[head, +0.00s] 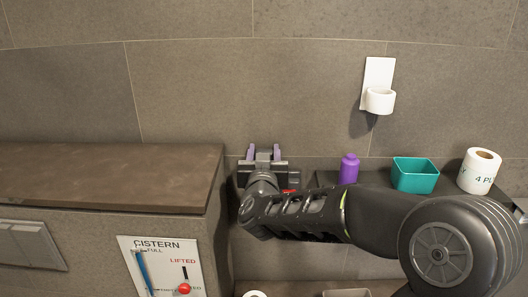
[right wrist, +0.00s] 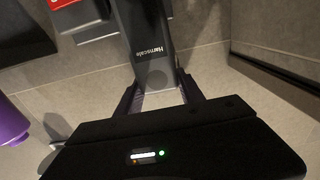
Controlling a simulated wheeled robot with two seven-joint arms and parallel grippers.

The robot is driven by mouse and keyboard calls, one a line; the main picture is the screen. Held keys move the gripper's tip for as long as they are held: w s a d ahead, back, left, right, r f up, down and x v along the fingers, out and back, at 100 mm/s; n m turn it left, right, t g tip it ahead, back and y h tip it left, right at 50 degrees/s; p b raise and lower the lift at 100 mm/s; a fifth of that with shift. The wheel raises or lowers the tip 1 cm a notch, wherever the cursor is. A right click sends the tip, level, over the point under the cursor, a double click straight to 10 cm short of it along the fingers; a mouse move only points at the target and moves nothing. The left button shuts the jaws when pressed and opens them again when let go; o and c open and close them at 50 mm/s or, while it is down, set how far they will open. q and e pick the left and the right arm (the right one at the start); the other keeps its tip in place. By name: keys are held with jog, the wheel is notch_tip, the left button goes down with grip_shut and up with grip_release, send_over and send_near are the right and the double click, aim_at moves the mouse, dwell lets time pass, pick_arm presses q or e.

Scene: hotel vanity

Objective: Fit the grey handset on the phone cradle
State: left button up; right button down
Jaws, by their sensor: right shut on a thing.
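A dark grey handset (right wrist: 147,45), with small lettering on its face, lies between the fingers of my right gripper (right wrist: 158,92) in the right wrist view. The gripper is shut on it. In the head view my right gripper (head: 263,152) is close to the tiled wall, just right of the wooden-topped ledge, with purple fingertips upward. The handset is mostly hidden there. I cannot pick out the phone cradle for certain; a grey block with a red part (right wrist: 68,4) is beside the handset in the right wrist view. My left gripper is not in view.
A purple bottle (head: 348,169), a teal box (head: 414,175) and a paper roll (head: 479,171) stand on a dark shelf behind my right arm. A white wall holder (head: 379,98) is above. The wooden-topped ledge (head: 110,175) fills the left, above a cistern sign (head: 160,265).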

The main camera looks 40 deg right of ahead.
jog(key=shift+f+b, duration=0.7)
jog(key=shift+f, duration=0.3)
jog(key=c, duration=0.7)
grip_release()
jog(key=shift+o, duration=0.2)
jog(key=shift+s+a, duration=0.1)
jog(key=b+v, duration=0.1)
jog(key=v, duration=0.6)
jog(key=shift+s+a, duration=0.2)
